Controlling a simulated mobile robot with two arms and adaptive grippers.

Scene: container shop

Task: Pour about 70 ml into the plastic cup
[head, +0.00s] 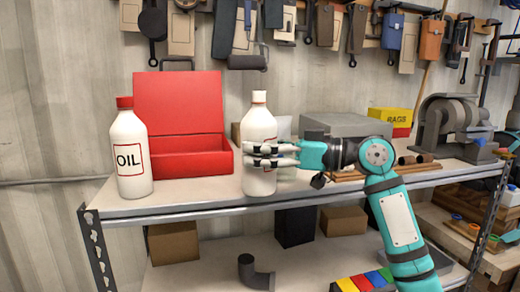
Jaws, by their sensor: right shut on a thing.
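A white bottle (258,126) with a pale cap stands upright at the middle of the shelf top, near its front edge. My right gripper (258,155) reaches in from the right and is shut on this bottle at mid-height. The fingers cover part of its front, including most of any label. A pale, partly see-through thing (284,126) shows just behind and right of the bottle; I cannot tell whether it is the plastic cup. No other clear plastic cup is seen. My left gripper is not in view.
A white bottle with a red cap, labelled OIL (130,158), stands at the left. An open red box (180,125) is behind. A grey box (345,124), yellow RAGS box (392,118) and grey machine (450,122) stand right. Free shelf (205,192) lies between the bottles.

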